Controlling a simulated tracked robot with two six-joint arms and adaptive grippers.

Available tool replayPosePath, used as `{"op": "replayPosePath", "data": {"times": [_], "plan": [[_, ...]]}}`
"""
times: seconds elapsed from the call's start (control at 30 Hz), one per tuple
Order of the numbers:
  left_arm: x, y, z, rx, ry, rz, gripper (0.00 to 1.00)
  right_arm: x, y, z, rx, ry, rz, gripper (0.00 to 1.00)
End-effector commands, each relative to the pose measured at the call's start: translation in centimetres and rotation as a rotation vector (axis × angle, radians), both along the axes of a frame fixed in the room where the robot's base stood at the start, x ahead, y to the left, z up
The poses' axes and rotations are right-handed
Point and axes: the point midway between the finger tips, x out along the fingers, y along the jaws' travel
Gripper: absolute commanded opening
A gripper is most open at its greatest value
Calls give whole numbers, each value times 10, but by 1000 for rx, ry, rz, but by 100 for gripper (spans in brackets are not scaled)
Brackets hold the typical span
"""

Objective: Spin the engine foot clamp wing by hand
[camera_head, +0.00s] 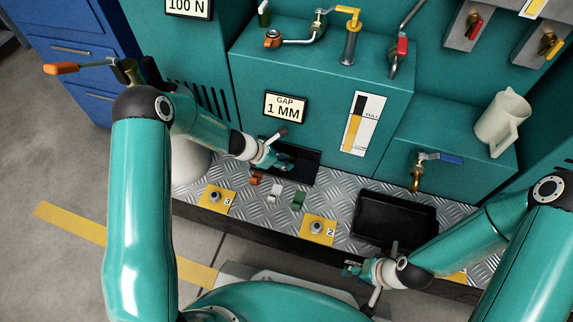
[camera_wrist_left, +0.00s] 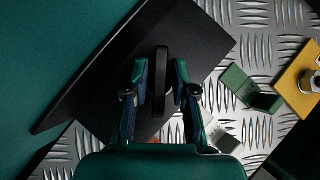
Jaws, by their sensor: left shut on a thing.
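My left gripper (camera_head: 283,165) is low in front of the teal tank cabinet. In the left wrist view its two fingers (camera_wrist_left: 161,92) are shut on a dark upright handle (camera_wrist_left: 161,62) on a black plate (camera_wrist_left: 110,75). Yellow foot plates marked 3 (camera_head: 216,199) and 2 (camera_head: 318,229) carry grey bolt-like fittings; I cannot tell whether either has a wing. Part of one yellow plate (camera_wrist_left: 296,78) shows at right in the left wrist view. My right gripper (camera_head: 352,268) is near the front edge, apart from the plates; its opening is unclear.
Small orange (camera_head: 256,179), white (camera_head: 275,191) and green (camera_head: 298,201) pieces lie on the metal tread deck (camera_head: 262,212). A black tray (camera_head: 396,218) sits at right under a blue-handled tap (camera_head: 420,172). A beige jug (camera_head: 502,122) stands on the lower cabinet.

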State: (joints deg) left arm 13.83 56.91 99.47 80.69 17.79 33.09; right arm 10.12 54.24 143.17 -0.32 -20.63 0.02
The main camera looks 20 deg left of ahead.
Motion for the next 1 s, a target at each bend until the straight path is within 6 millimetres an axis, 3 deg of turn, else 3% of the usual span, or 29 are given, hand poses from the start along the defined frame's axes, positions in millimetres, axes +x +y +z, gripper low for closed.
{"op": "replayPosePath", "data": {"times": [0.43,1.0], "plan": [[1,-1,-2,-1,-5,55,0,0,0,-30,0,0,0,40],[1,0,1,-1,-3,138,0,0,0,-28,0,0,0,40]]}}
